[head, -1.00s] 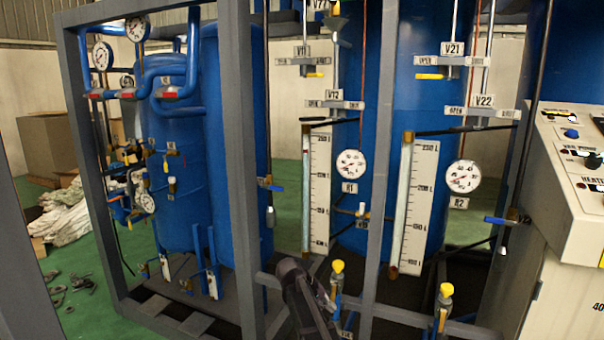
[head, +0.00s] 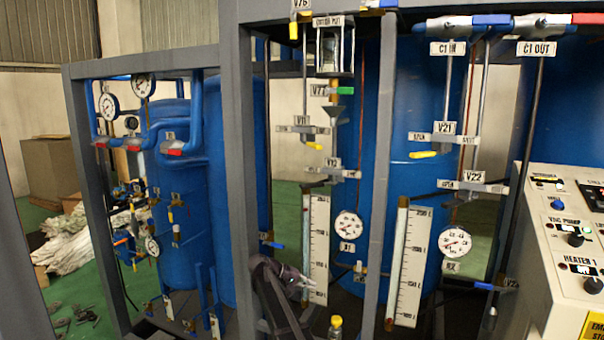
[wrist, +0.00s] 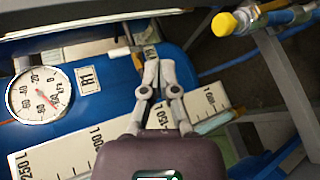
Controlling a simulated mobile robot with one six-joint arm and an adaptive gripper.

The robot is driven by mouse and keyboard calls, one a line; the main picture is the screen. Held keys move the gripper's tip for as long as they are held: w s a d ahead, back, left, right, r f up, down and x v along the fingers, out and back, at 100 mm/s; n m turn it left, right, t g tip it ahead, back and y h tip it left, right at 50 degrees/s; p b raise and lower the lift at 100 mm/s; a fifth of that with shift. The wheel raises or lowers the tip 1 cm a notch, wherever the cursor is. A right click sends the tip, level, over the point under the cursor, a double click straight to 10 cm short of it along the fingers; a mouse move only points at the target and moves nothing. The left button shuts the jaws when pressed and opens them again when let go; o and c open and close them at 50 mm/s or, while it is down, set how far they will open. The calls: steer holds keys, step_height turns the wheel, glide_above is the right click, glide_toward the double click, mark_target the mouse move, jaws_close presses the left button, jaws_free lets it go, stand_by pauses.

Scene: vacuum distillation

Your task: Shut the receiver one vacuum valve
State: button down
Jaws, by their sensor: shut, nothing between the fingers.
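Receiver one, the blue tank (head: 357,150), carries the R1 gauge (head: 349,225) and a white litre scale (head: 316,235). Above the gauge are the V11 valve with a yellow handle (head: 314,145) and the V12 valve (head: 333,171), both with side plates. No label I can read says which is the vacuum valve. My gripper (head: 309,279) is low in front of the scale, apart from V11 and V12. In the wrist view my gripper (wrist: 152,52) is shut and empty; the R1 gauge (wrist: 40,95) lies to its left.
A grey frame post (head: 384,160) stands right of receiver one, another (head: 245,150) to its left. A yellow-topped fitting (head: 336,323) is below my gripper; one also shows in the wrist view (wrist: 225,23). A control panel (head: 565,240) stands at the right.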

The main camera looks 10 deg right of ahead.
steer(key=w+a+r+h+p, duration=0.1)
steer(key=w+a+r+p, duration=0.2)
steer(key=r+p, duration=0.4)
steer(key=w+a+r+h+p, duration=0.2)
steer(key=w+a+r+p, duration=0.2)
steer(key=r, duration=0.9)
steer(key=w+a+r+m+h+p, duration=0.1)
steer(key=w+a+r+p, duration=0.3)
steer(key=r+p, duration=0.6)
steer(key=shift+w+a+r+t+h, duration=0.2)
steer(key=shift+w+r+t+h, duration=0.3)
steer(key=shift+w, duration=0.55)
steer(key=shift+d+f, duration=0.1)
steer(key=shift+f, duration=0.05)
steer(key=d, duration=0.9)
steer(key=shift+d, duration=0.4)
steer(key=shift+w, duration=0.1)
steer(key=shift+a, duration=0.15)
